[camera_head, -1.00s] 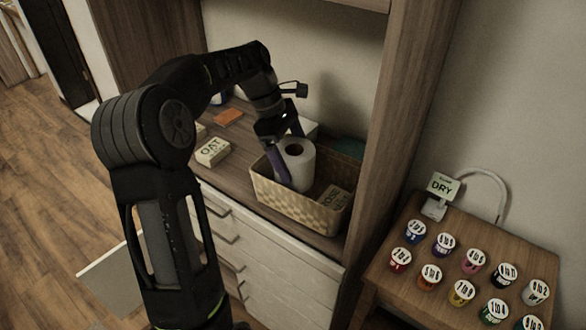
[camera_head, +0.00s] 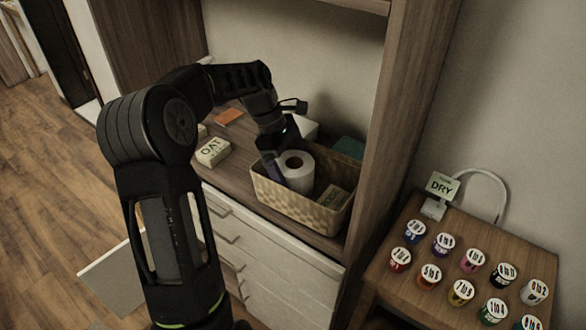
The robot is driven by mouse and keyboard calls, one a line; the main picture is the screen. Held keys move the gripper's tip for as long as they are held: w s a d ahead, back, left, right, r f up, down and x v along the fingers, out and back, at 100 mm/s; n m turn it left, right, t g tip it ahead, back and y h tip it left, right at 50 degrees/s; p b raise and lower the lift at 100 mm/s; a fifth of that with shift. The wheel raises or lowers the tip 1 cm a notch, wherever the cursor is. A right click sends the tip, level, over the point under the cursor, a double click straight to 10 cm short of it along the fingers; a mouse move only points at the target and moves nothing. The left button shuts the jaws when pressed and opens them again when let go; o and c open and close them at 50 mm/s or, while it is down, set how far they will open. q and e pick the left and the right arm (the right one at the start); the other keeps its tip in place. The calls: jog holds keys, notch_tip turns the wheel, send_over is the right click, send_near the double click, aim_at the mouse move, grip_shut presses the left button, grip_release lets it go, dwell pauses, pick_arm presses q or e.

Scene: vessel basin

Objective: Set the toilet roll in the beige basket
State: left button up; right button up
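The white toilet roll (camera_head: 299,174) stands roughly upright inside the beige basket (camera_head: 285,207), toward its left part. Its lower part is hidden behind the basket's front wall. My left gripper (camera_head: 287,163) reaches down over the basket from behind and left of the roll. Its dark fingers lie at the roll's left and back sides and appear closed on it. The far finger is partly hidden by the roll. My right gripper is out of view.
A small labelled box (camera_head: 333,197) lies in the basket's right part. An OAT box (camera_head: 213,152) and an orange item (camera_head: 229,117) sit left on the shelf. A wooden upright (camera_head: 398,130) stands close right. Several lidded pots cover the side table (camera_head: 480,225).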

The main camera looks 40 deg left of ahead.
pick_arm(q)
jog(key=shift+r, duration=0.1)
jog(key=shift+a+r, duration=0.2)
jog(key=shift+r, duration=0.35)
jog(key=v, duration=0.4)
jog(key=shift+a+r, duration=0.2)
jog(key=shift+r, duration=0.15)
jog(key=p+v, duration=0.5)
jog(key=shift+s+r+p, duration=0.1)
jog(key=shift+r+p, duration=0.15)
jog(key=shift+p, duration=0.1)
jog(key=shift+a+r+p, duration=0.2)
jog(key=shift+r+p, duration=0.1)
jog(key=shift+p, duration=0.15)
jog(key=shift+s+f, duration=0.1)
jog(key=shift+f, duration=0.05)
